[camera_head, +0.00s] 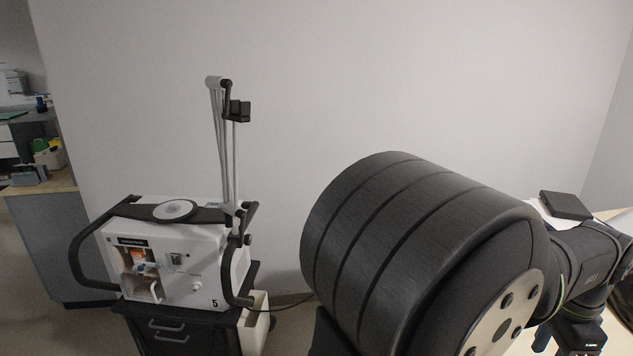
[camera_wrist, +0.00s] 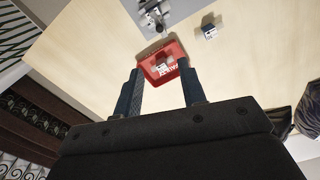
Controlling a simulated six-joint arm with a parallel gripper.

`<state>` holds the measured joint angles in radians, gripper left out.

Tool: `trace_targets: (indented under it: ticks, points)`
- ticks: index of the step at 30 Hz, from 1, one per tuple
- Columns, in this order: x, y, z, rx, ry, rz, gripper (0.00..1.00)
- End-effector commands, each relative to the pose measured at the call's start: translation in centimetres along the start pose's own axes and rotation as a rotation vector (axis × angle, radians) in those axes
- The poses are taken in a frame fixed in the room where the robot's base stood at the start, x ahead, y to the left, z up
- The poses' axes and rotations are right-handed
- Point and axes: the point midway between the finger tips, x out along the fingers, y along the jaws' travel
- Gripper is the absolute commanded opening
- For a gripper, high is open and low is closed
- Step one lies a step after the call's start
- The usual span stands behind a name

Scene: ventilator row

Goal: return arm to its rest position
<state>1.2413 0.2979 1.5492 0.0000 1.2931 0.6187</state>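My gripper (camera_wrist: 159,68) shows in the wrist view with its two dark blue fingers wide apart and nothing between them. A light wood table (camera_wrist: 90,62) lies below and beyond it. In the head view my dark arm fills the lower right, and my gripper's fingers cannot be made out there.
A red tray (camera_wrist: 147,72) with a small pale item in it sits on the table beyond my fingertips. A grey mat (camera_wrist: 178,10) and a small block (camera_wrist: 209,32) lie near it. A white ventilator (camera_head: 190,255) stands on a dark cart (camera_head: 185,335). A dark flat box (camera_head: 566,205) lies at right.

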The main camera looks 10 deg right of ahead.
Motion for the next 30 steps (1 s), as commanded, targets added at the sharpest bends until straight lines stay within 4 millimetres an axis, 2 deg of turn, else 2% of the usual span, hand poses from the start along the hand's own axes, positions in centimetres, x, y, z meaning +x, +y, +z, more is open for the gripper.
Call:
trace_targets:
  ticks: [5, 24, 30]
  points:
    - [1.8, 0.0, 0.0, 0.000, -0.004, 0.003, 0.38]
    - [14.2, 0.1, 0.1, 0.000, -0.005, 0.004, 0.38]
    - [16.7, 0.1, 0.1, 0.000, -0.003, 0.002, 0.38]
